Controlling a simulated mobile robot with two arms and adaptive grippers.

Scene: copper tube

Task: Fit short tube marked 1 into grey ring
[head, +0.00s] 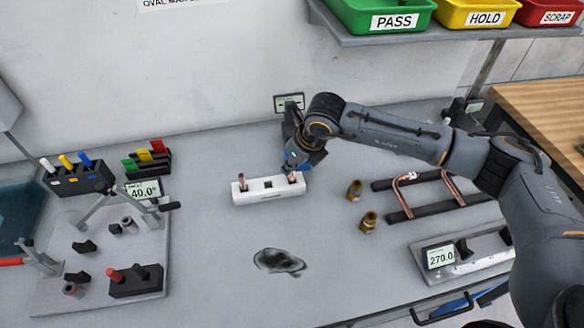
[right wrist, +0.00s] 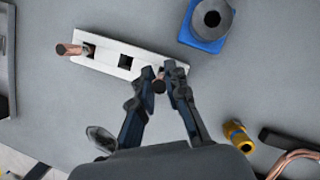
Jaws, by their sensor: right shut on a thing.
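A white rack block (head: 268,196) lies mid-bench, with one short copper tube (head: 241,179) upright in its left end and an empty square hole in its middle. My right gripper (right wrist: 161,84) is over the rack's right end, shut on another short copper tube (right wrist: 159,87). I cannot tell whether that tube is still seated in its hole, and no mark 1 is readable on either tube. A dark grey ring (right wrist: 211,19) sits on a blue block (right wrist: 206,39) just behind the rack; in the head view my right gripper mostly covers it. My left gripper is out of view.
Two brass fittings (head: 355,190) and bent copper tubes on black bars (head: 400,205) stand right of the rack. A bender plate (head: 95,270) with levers is at left.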

